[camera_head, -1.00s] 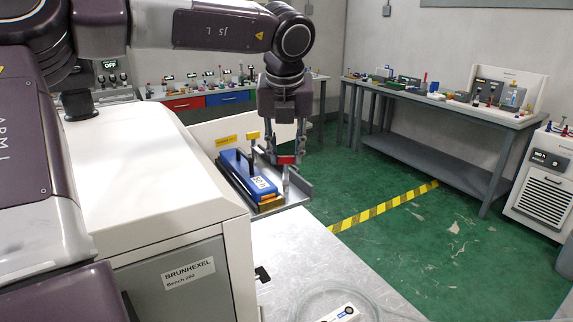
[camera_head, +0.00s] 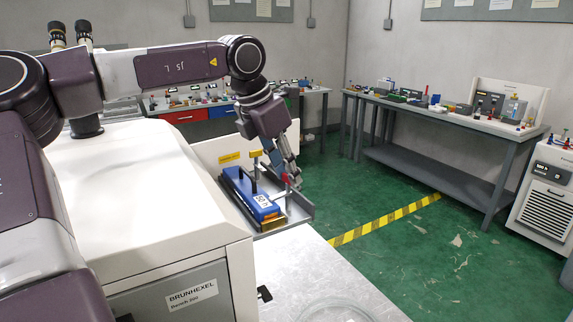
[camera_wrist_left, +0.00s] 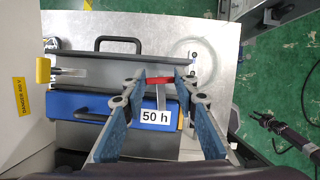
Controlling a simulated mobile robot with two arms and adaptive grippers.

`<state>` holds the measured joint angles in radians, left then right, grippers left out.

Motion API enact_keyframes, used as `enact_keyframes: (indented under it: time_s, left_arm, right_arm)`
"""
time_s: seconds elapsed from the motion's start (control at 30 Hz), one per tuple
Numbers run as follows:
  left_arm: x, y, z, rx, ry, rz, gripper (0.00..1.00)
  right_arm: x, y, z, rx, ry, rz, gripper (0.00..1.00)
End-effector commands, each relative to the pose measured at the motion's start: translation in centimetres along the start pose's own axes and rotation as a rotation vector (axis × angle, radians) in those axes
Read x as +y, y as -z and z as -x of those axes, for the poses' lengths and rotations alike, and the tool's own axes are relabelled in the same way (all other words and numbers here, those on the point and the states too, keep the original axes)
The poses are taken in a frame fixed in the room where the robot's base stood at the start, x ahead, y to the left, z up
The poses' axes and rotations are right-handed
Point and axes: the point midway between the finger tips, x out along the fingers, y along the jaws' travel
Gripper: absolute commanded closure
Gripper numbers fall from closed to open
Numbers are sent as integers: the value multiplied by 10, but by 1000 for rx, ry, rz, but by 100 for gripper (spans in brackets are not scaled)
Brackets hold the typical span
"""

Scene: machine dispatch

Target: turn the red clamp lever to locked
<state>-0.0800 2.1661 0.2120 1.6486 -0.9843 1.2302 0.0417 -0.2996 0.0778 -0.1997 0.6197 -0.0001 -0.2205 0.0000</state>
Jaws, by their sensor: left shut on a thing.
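The red clamp lever (camera_head: 289,178) is beside the blue box marked "50 h" (camera_head: 262,201), on a grey metal fixture. My left gripper (camera_head: 287,175) comes down tilted from the upper left and is shut on the lever. In the left wrist view the red lever (camera_wrist_left: 160,80) lies between the two fingertips, and a grey bar runs from it toward the "50 h" label. The blue box (camera_wrist_left: 85,104) sits just below it there. The fingers partly hide the lever in the head view. A dark jointed thing at the right of the wrist view may be my right gripper; its jaws are unclear.
A yellow knob (camera_head: 255,154) stands up at the far end of the fixture, close to my left wrist. A black handle (camera_wrist_left: 118,43) shows in the wrist view. A pale hose loop (camera_head: 336,308) lies on the bench. The green floor (camera_head: 400,260) beyond is open.

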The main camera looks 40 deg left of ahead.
Motion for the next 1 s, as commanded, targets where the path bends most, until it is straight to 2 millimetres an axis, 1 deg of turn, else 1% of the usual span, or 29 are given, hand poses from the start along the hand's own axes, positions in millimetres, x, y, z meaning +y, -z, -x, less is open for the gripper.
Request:
enact_keyframes:
  time_s: [0.03, 0.3, 0.87, 0.9, 1.0]
  left_arm:
    - [1, -2, 4, -3, 10, -23, 97]
    - [2, -2, 2, -2, 46, -118, 97]
    - [2, -1, 1, -3, 55, -144, 97]
    - [2, -1, 1, -3, 55, -144, 70]
    - [2, -1, 1, -3, 55, -143, 59]
  right_arm:
    - [0, 0, 6, 0, 0, 0, 72]
    - [0, 1, 14, 0, 0, 1, 72]
    - [3, 0, 15, -1, -3, 2, 72]
    - [3, 0, 15, -1, -3, 2, 72]
    - [3, 0, 15, -1, -3, 2, 72]
